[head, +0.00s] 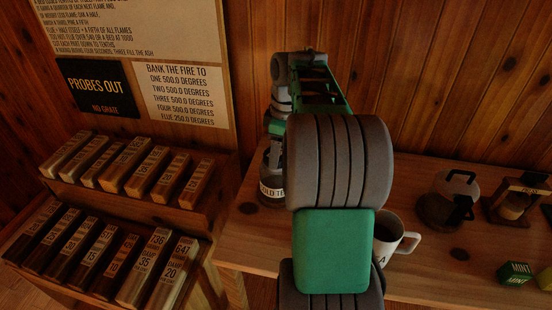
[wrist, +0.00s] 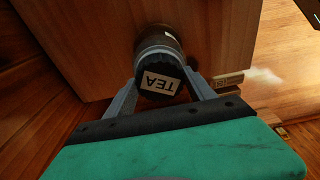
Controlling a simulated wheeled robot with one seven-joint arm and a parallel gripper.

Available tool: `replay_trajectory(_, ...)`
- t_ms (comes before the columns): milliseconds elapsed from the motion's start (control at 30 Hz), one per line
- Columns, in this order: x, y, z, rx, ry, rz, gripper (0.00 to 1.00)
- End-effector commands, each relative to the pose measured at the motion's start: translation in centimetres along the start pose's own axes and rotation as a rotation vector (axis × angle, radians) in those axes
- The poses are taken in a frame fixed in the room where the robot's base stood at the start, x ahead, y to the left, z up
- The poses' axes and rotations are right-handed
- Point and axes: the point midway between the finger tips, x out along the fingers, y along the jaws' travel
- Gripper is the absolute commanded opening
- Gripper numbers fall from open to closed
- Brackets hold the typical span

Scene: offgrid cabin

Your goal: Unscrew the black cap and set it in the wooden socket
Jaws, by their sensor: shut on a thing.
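The black cap (wrist: 160,84) has a white TEA label on its top and sits on a dark cylindrical container (wrist: 158,38) in the wrist view. My gripper (wrist: 161,80) is shut on the cap, one finger on each side. In the head view, the labelled container (head: 271,188) stands on the wooden bench, partly hidden by my arm. I cannot make out a wooden socket in either view.
A white mug (head: 392,240) stands right of my arm on the bench (head: 455,252). A rack of labelled wooden blocks (head: 130,165) fills the left.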

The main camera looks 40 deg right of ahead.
Motion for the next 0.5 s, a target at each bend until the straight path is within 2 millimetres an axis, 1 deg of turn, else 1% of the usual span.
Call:
replay_trajectory(33,0.03,-0.03,0.03,0.001,-0.001,-0.001,0.17)
replay_trajectory(100,0.03,-0.03,0.03,0.001,-0.001,-0.001,0.11)
replay_trajectory(233,0.15,-0.02,0.05,-0.04,-0.001,-0.007,0.11)
replay_trajectory(500,0.26,0.1,0.05,-0.337,-0.001,-0.043,0.11)
